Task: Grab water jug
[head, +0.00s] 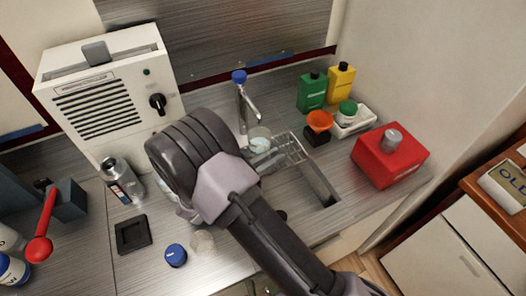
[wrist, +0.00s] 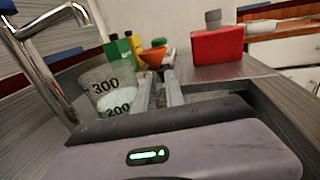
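A clear jug (head: 259,143) with whitish contents stands under the tap spout at the sink. In the wrist view the clear jug (wrist: 105,85) shows black marks 300 and 200, left of centre and close by. My gripper's grey-purple body (wrist: 200,150) fills the bottom of the wrist view, with a green light. Two grey bars lie beyond it, right of the jug; I cannot tell whether they are my fingers or sink parts. In the head view my arm hides the fingertips. I see no contact with the jug.
The chrome tap (head: 247,108) stands beside the jug. A wire rack (head: 290,150) is at the sink. Green (head: 311,92) and yellow (head: 340,83) bottles, an orange funnel (head: 319,122) and a red box (head: 390,155) stand to the right. A clear bottle (head: 121,180) is at left.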

